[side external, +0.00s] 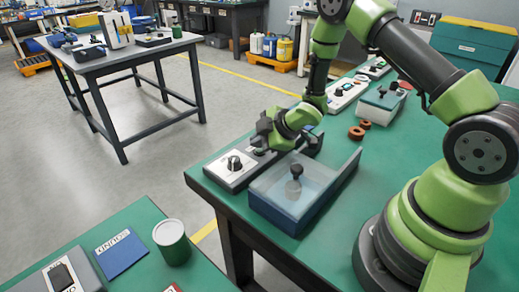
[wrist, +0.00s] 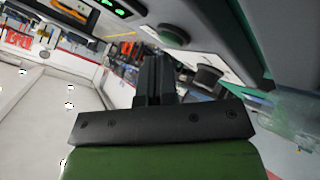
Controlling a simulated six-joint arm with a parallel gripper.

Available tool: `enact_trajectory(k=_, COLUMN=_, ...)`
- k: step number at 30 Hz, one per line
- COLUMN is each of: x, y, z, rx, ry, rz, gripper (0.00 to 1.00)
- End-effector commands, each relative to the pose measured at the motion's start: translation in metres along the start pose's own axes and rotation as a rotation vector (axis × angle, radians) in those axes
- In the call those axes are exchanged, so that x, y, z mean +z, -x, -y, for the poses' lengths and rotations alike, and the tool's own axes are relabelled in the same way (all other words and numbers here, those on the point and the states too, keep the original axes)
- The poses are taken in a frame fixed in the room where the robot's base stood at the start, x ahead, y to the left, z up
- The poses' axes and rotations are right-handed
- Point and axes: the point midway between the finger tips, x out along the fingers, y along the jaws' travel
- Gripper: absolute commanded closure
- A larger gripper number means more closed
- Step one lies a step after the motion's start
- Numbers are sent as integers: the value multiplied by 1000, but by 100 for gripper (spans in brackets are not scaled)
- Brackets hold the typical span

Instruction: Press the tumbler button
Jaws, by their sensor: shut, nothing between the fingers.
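The tumbler unit (side external: 232,168) is a low grey box with a white top panel near the left edge of the green bench. A black knob (side external: 235,163) stands on the panel, and it also shows in the wrist view (wrist: 209,75). A round dark green button (wrist: 173,36) sits farther along the same panel in the wrist view. My gripper (side external: 261,143) is low over the far end of the unit. Its fingers (wrist: 155,60) are together and empty, close to the button in the picture. Whether they touch it cannot be told.
A blue tank with a clear cover (side external: 290,210) stands right beside the unit, with a dark-knobbed piece inside. Brown rings (side external: 357,133) and another lidded box (side external: 380,104) lie farther back. A green can (side external: 171,242) stands on the near bench.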

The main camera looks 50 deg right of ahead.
Motion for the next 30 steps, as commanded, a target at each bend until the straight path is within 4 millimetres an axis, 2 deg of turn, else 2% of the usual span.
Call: enact_trajectory(k=30, x=6, y=-9, z=6, rx=1, ry=5, rz=-6, gripper=100)
